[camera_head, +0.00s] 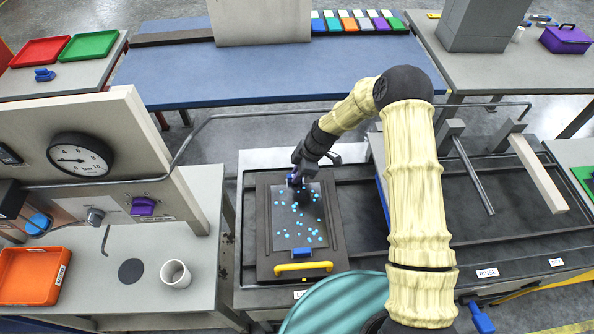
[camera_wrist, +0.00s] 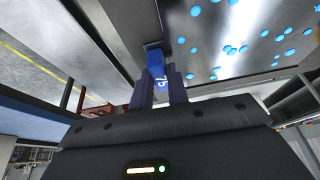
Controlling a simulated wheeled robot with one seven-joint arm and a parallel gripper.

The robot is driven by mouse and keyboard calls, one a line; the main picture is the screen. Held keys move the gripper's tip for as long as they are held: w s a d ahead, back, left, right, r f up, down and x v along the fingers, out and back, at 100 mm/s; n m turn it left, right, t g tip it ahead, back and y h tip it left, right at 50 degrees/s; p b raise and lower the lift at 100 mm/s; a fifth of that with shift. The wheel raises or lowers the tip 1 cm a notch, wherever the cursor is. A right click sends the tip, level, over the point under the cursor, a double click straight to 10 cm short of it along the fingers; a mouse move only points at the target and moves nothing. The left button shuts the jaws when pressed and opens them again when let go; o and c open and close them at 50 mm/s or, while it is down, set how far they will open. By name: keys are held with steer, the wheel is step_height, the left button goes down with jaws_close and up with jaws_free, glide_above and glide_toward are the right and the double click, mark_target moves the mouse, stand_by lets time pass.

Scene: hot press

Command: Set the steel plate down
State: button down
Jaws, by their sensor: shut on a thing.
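The steel plate (camera_head: 287,224) is a grey sheet scattered with cyan dots. In the head view it lies over a dark tray (camera_head: 263,245) with a yellow handle at its near edge. In the wrist view the plate (camera_wrist: 245,60) fills the upper right. My gripper (camera_head: 297,178) is at the plate's far edge.
A control panel with a pressure gauge (camera_head: 80,159) stands to the left. A white cup (camera_head: 176,275) and an orange bin (camera_head: 32,276) are on the left bench. To the right are a metal rod (camera_head: 473,175) and a pale bar (camera_head: 538,174).

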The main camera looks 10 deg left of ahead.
steer(key=c, duration=1.4)
jaws_free()
steer(key=shift+o, duration=0.2)
steer(key=b+v, duration=0.3)
steer(key=v, duration=0.9)
steer(key=shift+r, duration=0.1)
steer(key=s+d+r+m+t+h, duration=0.2)
steer(key=s+d+r+m, duration=0.3)
steer(key=s+d+m, duration=0.5)
steer(key=s+d+r+m+t+h, duration=0.2)
steer(key=s+d+r+m, duration=0.3)
steer(key=s+d+m, duration=0.5)
steer(key=shift+d+r+m, duration=0.35)
steer(key=shift+d+m, duration=0.05)
steer(key=shift+d, duration=0.2)
